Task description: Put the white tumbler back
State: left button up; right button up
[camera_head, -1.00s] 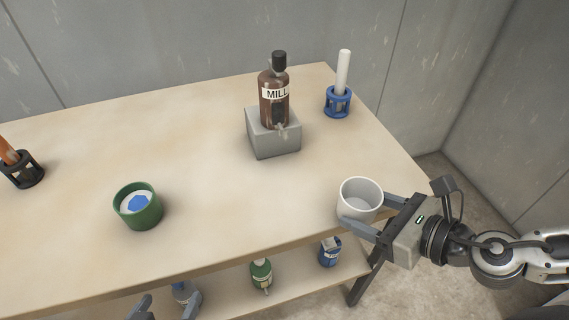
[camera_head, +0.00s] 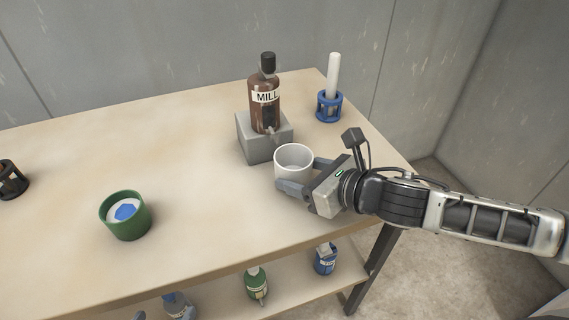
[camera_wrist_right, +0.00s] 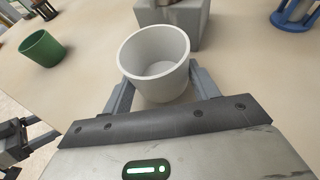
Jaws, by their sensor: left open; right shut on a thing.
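The white tumbler (camera_head: 293,157) is upright in the head view, in front of the grey block, and looks empty inside. My right gripper (camera_head: 297,174) is shut on it, one finger on each side. The tumbler also shows between the fingers in the right wrist view (camera_wrist_right: 155,62). I cannot tell whether its base touches the table. My left gripper (camera_wrist_right: 42,132) is open and empty at the left edge of the right wrist view. In the head view at most a fingertip shows at the bottom edge.
A brown bottle labelled MILL (camera_head: 266,98) stands on the grey block (camera_head: 262,147). A blue holder (camera_head: 329,107) with a white rod is behind right. A green cup (camera_head: 125,218) and a dark holder (camera_head: 12,182) are left. Several bottles stand on the lower shelf (camera_head: 222,297).

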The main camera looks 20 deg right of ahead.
aim_at(281, 162)
jog(key=shift+w+a+r, duration=0.1)
jog(key=shift+w+a, duration=0.3)
jog(key=shift+w, duration=0.25)
jog(key=shift+w+a, duration=0.35)
jog(key=shift+w, duration=0.25)
jog(key=shift+w+a, duration=0.3)
jog(key=shift+w, duration=0.3)
jog(key=shift+w+a+f, duration=0.1)
jog(key=shift+f, duration=0.75)
jog(key=shift+f, duration=0.2)
jog(key=o, duration=1.1)
jog(key=shift+c, duration=0.2)
